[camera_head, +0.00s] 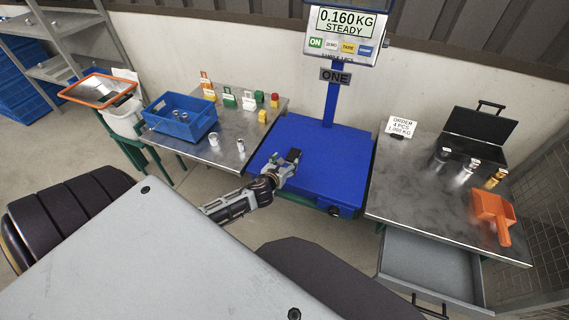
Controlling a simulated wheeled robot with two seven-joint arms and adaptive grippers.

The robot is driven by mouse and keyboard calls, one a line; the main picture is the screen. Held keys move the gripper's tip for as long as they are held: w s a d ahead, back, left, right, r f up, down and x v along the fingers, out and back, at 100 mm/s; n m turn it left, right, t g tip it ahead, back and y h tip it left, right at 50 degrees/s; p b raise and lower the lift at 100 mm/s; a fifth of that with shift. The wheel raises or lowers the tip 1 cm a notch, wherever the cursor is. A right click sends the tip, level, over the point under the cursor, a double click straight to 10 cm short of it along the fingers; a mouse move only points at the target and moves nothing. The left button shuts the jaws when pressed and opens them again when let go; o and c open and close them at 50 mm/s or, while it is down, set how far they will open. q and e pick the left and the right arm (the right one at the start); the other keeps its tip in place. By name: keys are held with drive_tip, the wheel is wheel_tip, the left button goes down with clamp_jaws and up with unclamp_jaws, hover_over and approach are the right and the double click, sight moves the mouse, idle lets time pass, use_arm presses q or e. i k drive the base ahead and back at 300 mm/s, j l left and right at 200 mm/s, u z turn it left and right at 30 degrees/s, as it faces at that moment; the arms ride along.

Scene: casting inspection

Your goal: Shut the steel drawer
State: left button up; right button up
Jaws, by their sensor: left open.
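The steel drawer (427,261) is pulled out from under the right-hand metal table (405,200). Its grey inside looks empty, and its dark handle (430,308) shows low in the view. My left gripper (293,156) is open above the blue scale platform (325,175), well to the left of the drawer. A small dark block (294,154) shows at its fingertips; I cannot tell whether they touch it. My right gripper is not in view.
The scale display (345,22) reads 0.160 KG. The right table carries an orange scoop (490,212), an open black case (480,133), metal weights (466,172) and an order card (401,126). A blue bin (180,117) stands on the left table. A mesh fence (545,215) borders the right.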

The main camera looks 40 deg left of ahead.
sight(446, 276)
drive_tip(key=z, duration=1.1)
